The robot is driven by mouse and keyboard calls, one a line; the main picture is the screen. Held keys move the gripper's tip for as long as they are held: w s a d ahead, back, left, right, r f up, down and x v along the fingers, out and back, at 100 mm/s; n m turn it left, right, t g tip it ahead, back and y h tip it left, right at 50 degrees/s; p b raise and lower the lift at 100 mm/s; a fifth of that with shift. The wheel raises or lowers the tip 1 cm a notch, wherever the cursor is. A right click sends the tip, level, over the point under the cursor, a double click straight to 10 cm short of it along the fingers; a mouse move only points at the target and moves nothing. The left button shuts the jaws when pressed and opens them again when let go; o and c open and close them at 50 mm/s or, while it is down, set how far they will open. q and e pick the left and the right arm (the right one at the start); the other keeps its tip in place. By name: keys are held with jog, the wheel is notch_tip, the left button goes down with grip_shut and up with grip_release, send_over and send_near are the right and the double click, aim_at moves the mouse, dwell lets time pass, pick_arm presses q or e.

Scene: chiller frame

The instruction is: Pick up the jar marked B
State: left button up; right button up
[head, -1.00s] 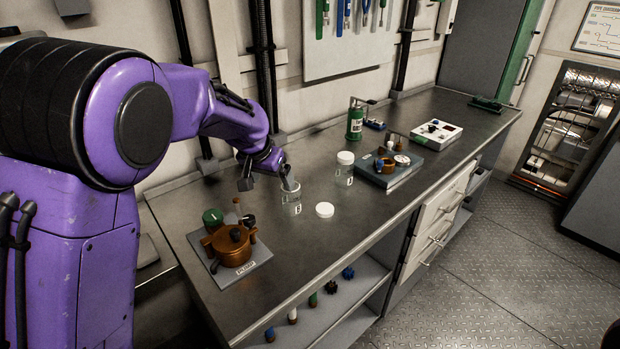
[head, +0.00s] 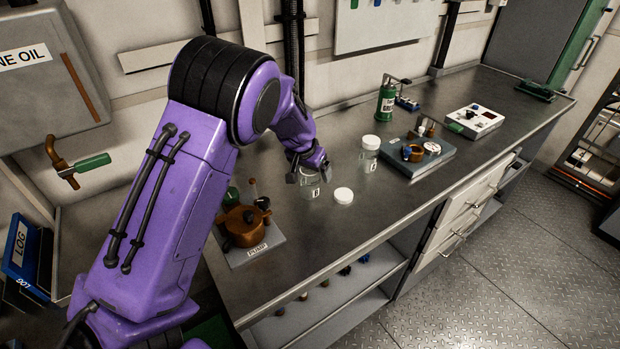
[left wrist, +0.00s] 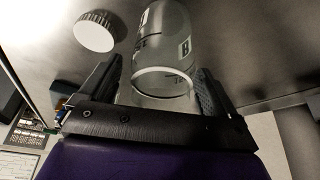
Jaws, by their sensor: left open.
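The jar marked B is a clear, lidless jar (head: 309,190) standing on the bench. In the left wrist view the jar (left wrist: 165,45) shows a white label with a black B, and its open rim faces the camera. My left gripper (head: 307,172) is at the top of the jar, pointing down. In the left wrist view the open gripper (left wrist: 158,88) has one dark finger on each side of the jar, with the rim between them. I cannot tell whether a finger touches the glass. My right gripper is not in view.
A white lid (head: 343,195) lies beside the jar, and a second jar with a white lid (head: 370,142) stands farther right. A copper-coloured pump (head: 244,225) on a plate is near the left end. A grey tray with parts (head: 432,160) and a green bottle (head: 386,103) are farther back.

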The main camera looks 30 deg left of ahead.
pick_arm(q)
jog(key=shift+s, duration=0.15)
jog(key=c, duration=1.1)
jog(key=shift+r, duration=0.15)
jog(key=shift+r, duration=0.25)
jog(key=s+d+r, duration=0.2)
jog(key=s+r, duration=0.1)
jog(key=r, duration=0.1)
jog(key=s+d+r, duration=0.3)
jog(key=s+r, duration=0.1)
jog(key=s+d+r+p, duration=0.1)
jog(key=s+d+r, duration=0.2)
jog(key=s+r, duration=0.1)
jog(key=shift+s+r, duration=0.1)
jog(key=shift+r, duration=0.05)
